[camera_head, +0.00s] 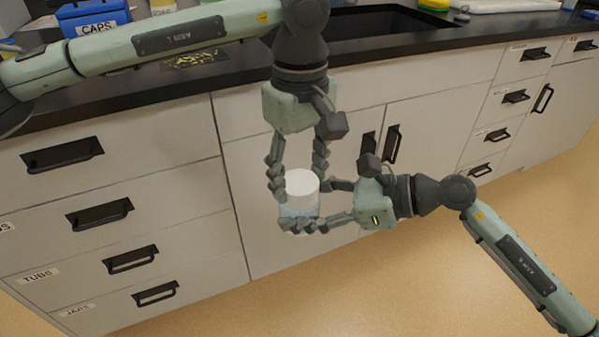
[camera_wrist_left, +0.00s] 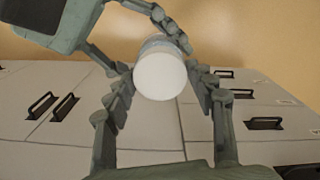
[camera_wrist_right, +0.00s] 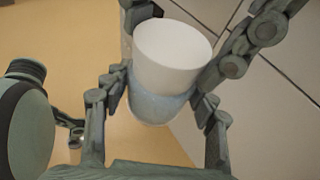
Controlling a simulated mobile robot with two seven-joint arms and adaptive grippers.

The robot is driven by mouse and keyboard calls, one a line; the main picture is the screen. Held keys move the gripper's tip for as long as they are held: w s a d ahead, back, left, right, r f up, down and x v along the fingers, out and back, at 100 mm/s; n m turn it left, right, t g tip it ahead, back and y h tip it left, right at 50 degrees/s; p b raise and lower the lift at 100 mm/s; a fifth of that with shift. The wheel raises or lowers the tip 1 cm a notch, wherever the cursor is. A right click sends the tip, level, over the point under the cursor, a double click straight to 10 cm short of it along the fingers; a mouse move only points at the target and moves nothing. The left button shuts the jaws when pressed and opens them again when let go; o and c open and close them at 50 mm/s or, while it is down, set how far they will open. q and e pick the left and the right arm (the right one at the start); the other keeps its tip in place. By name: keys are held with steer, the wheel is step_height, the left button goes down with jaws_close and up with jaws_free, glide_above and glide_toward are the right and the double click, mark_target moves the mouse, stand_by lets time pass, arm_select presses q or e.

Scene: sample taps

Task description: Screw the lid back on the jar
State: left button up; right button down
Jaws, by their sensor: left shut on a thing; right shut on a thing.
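The white lid (camera_head: 302,182) sits over the mouth of the pale blue, see-through jar (camera_head: 297,211); whether it is threaded on cannot be told. My left gripper (camera_head: 298,180) comes from above and is shut on the lid, one finger on each side. My right gripper (camera_head: 308,206) comes from the right and is shut on the jar body below the lid. The left wrist view shows the lid's flat top (camera_wrist_left: 160,77) end-on. The right wrist view shows the lid (camera_wrist_right: 172,52) against the jar (camera_wrist_right: 157,106). Jar and lid are held in the air, roughly in line.
Behind the jar are pale cabinets with labelled drawers (camera_head: 110,215) and dark handles. A black counter (camera_head: 225,72) above them carries a blue CAPS bin (camera_head: 92,17) and a sink (camera_head: 385,20). The tan floor (camera_head: 400,270) in front is clear.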

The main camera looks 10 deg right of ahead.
arm_select(q)
steer(key=o, duration=1.4)
step_height(320, 180, up, 12)
steer(key=shift+r, duration=0.1)
